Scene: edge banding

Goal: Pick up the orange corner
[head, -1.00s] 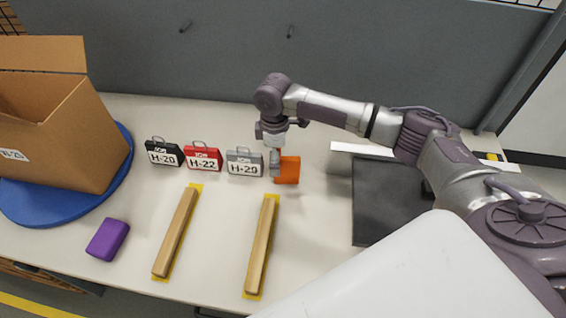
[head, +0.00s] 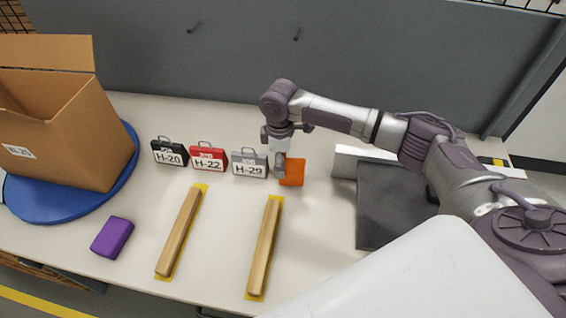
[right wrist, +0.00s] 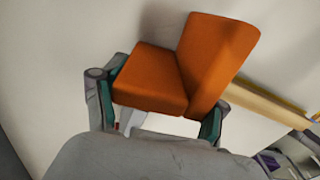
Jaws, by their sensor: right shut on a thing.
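The orange corner (head: 292,172) is an L-shaped block just right of the grey H-29 case in the head view. It fills the upper middle of the right wrist view (right wrist: 218,62), with one face standing up at an angle to the other. My right gripper (head: 280,168) is shut on it, with green-padded fingers on either side of the block in the right wrist view (right wrist: 160,105). I cannot tell whether the corner touches the table. My left gripper is not in view.
Black H-20 (head: 169,153), red H-22 (head: 208,158) and grey H-29 (head: 249,164) cases stand in a row. Two wooden strips (head: 180,230) (head: 264,246) and a purple block (head: 112,237) lie in front. A cardboard box (head: 75,140) stands left on a blue disc (head: 60,210). A dark plate (head: 385,205) lies right.

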